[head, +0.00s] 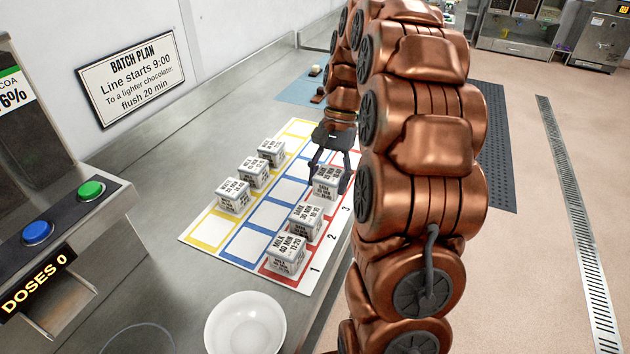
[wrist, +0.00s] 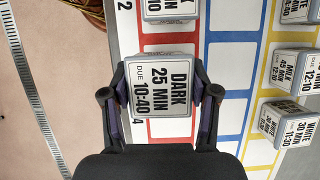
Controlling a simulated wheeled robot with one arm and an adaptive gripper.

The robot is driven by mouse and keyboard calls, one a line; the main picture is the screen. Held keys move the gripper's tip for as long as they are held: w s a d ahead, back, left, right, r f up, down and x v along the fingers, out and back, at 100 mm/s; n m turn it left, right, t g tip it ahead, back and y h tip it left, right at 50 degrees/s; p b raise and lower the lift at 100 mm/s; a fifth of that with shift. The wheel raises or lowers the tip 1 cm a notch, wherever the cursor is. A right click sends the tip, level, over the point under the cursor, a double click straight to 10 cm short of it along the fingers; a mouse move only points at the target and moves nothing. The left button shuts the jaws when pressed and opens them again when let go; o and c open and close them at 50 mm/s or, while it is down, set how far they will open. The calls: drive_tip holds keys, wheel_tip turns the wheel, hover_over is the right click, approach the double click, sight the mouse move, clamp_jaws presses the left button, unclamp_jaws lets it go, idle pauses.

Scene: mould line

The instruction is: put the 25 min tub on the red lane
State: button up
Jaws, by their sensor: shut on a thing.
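The 25 min tub is a white cube with a label reading DARK 25 MIN, due 10:40; it fills the middle of the wrist view (wrist: 165,90). My gripper (wrist: 160,95) is shut on it, one finger on each side. In the head view, my gripper (head: 328,181) holds the tub (head: 326,190) at the red lane (head: 265,272), around the row marked 3. I cannot tell whether the tub's underside touches the mat. The red lane also shows in the wrist view (wrist: 189,40).
On the red lane stand a MILK 40 MIN tub (head: 286,257) and a DARK tub (head: 305,224) beside the held one. Several tubs, including one nearest the front (head: 233,197), line the yellow lane. The blue lane (head: 268,215) looks empty. A white bowl (head: 246,325) stands in front.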

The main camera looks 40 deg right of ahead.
sight(327, 166)
drive_tip(key=shift+w+a, duration=0.1)
drive_tip(key=shift+w, duration=0.15)
drive_tip(key=f, duration=0.1)
drive_tip(key=f+b, duration=0.1)
drive_tip(key=f, duration=0.1)
drive_tip(key=shift+w+f, duration=0.1)
drive_tip(key=shift+w, duration=0.2)
drive_tip(key=shift+w+a+f, duration=0.1)
drive_tip(key=shift+f, duration=0.1)
drive_tip(key=shift+f, duration=0.1)
drive_tip(key=o, duration=1.2)
drive_tip(key=shift+o, duration=0.2)
drive_tip(key=shift+b+v, duration=0.7)
drive_tip(key=shift+v, duration=2.85)
drive_tip(key=p+v, duration=0.1)
drive_tip(key=v, duration=0.2)
drive_tip(key=shift+r+p, duration=0.35)
drive_tip(key=shift+p, duration=0.05)
drive_tip(key=shift+p+v, duration=0.8)
drive_tip(key=shift+p, duration=0.15)
